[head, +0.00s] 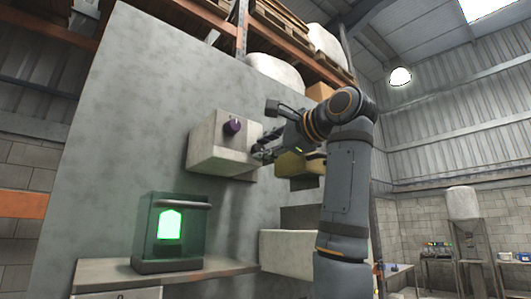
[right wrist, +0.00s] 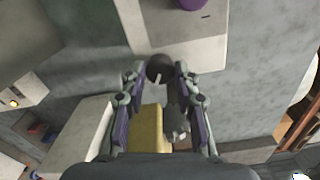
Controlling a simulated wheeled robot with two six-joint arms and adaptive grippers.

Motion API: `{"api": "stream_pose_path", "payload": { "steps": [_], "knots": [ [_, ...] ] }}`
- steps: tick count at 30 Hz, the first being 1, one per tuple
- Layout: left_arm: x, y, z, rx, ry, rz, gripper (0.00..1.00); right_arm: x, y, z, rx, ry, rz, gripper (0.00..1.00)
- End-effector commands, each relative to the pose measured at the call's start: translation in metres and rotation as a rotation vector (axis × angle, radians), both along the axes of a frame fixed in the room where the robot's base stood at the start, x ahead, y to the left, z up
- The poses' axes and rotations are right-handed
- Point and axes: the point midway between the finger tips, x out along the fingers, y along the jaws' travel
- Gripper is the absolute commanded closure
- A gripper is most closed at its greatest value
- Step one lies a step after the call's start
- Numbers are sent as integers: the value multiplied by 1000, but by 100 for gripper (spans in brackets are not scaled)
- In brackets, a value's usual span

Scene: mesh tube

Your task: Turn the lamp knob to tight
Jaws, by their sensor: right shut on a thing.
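A dark round knob (right wrist: 160,68) with a pale mark sits on the pale box (right wrist: 125,22) in the right wrist view. My right gripper (right wrist: 158,75) has a finger on each side of this knob and is shut on it. In the head view the box (head: 207,150) is on the grey wall panel, and my right gripper (head: 263,151) reaches its right side. The dark knob cannot be made out there. A purple knob (head: 232,126) on the box's front is apart from the gripper. A glass-fronted case (head: 170,261) glows green inside. My left gripper is not in view.
The case stands on a ledge (head: 215,271) below the box. A yellow block (head: 300,166) is close behind my right gripper, and a pale box (head: 285,252) is lower down. The panel (head: 130,100) is bare to the upper left.

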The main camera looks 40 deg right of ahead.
Motion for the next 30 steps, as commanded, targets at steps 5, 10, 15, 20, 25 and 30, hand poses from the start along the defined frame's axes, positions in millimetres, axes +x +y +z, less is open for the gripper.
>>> {"api": "stream_pose_path", "payload": {
  "steps": [5, 10, 15, 20, 25, 30],
  "knots": [
    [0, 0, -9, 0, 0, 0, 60, 0, 0, -3, 164, 16, 1, 100],
    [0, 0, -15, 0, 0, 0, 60, 0, 0, -3, 325, 30, 1, 100],
    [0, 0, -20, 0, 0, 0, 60, 1, 0, -3, 486, 43, 1, 100],
    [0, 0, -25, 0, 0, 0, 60, 1, 0, -3, 635, 56, 0, 100],
    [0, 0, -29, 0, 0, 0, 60, 1, 0, -3, 781, 69, -1, 100],
    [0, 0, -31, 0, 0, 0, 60, 1, 1, -3, 903, 78, -1, 100]
  ]
}}
